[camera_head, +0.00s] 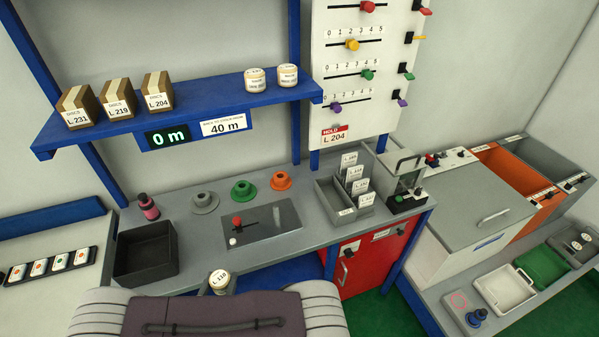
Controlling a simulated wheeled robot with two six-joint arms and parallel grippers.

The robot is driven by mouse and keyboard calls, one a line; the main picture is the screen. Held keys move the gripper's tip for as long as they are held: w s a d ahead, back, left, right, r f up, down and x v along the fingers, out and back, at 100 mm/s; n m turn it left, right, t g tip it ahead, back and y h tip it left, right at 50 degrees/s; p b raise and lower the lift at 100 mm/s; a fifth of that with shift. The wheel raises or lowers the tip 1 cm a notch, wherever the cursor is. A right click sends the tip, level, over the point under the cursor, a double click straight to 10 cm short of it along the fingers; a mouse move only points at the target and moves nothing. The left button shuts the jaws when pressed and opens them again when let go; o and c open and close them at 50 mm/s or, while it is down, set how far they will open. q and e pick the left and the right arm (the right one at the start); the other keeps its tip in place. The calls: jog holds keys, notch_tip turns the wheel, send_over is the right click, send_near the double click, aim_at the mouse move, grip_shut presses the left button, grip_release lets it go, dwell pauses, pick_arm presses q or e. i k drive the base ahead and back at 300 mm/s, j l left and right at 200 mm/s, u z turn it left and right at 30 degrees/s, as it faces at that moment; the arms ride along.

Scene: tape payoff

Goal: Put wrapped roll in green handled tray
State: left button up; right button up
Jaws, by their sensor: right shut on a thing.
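A cream wrapped roll with a white label (220,278) shows at the bottom centre, just beyond the front edge of the grey bench. My right gripper (218,288) is shut on it; the fingers are small and mostly hidden behind my own body. The green tray (543,267) lies on the low shelf at the far right, between a white tray and a grey tray. It looks empty, and the roll is far to its left. My left gripper is not in view.
A black bin (146,254), a grey control plate (258,228) and a divided card box (345,197) stand on the bench (200,233). The white tray (505,288) and a blue knob (476,318) sit nearby.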

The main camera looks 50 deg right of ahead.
aim_at(538, 261)
jog(key=k+l, duration=2)
jog(key=l, duration=0.2)
jog(key=k+l, duration=0.25)
jog(key=l, duration=0.3)
jog(key=k+l, duration=0.3)
jog(key=l, duration=0.2)
jog(key=k+l, duration=0.25)
jog(key=l, duration=0.25)
jog(key=k+l, duration=0.3)
jog(key=l, duration=0.25)
jog(key=k+l, duration=0.3)
jog(key=l, duration=0.2)
jog(key=k+l, duration=0.25)
jog(key=l, duration=0.25)
jog(key=k+l, duration=0.3)
jog(key=l, duration=0.25)
